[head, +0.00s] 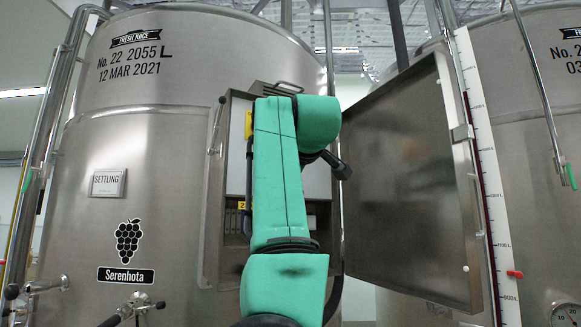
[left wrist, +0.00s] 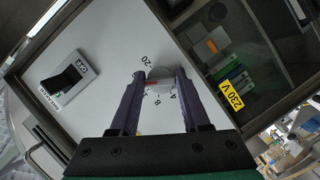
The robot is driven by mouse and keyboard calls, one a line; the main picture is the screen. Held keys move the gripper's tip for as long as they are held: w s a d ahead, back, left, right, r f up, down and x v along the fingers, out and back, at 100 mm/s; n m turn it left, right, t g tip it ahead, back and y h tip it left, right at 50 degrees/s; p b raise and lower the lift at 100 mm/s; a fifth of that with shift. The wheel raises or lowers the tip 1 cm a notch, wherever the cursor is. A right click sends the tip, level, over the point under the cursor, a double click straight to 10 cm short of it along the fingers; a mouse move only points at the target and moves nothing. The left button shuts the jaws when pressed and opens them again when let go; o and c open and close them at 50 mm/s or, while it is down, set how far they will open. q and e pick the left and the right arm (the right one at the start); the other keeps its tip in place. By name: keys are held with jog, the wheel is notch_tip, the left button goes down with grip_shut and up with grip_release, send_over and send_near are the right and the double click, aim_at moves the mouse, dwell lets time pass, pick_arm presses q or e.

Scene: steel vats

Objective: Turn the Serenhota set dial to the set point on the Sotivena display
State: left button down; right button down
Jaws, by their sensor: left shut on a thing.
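The set dial (left wrist: 162,77) shows in the left wrist view as a grey round knob with a red mark, on a white panel (left wrist: 105,38). Numbers such as -20, 8 and 4 are printed around it; some are covered by my fingers. My left gripper (left wrist: 163,74) is shut on the dial, one dark finger on each side. In the head view my green arm hides the dial and the gripper. The Serenhota vat (head: 160,195) is the steel vat on the left, with a grape label (head: 128,241). No Sotivena display is visible. My right gripper is in neither view.
The open control cabinet (head: 232,155) is on the vat's side, its metal door (head: 410,185) swung out to the right. A black switch (left wrist: 68,79) sits beside the dial, and a yellow 230 V label (left wrist: 237,92) marks the cabinet. Another vat (head: 545,150) stands at right.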

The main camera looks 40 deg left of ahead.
pick_arm(q)
jog(key=shift+m+g+p, duration=0.5)
jog(key=shift+m+p, duration=0.15)
jog(key=shift+m, duration=0.15)
jog(key=shift+c, duration=1.9)
grip_release()
jog(key=v, duration=1.4)
jog(key=shift+s+d+b, duration=0.2)
jog(key=shift+b, duration=0.1)
jog(key=shift+w+r, duration=0.1)
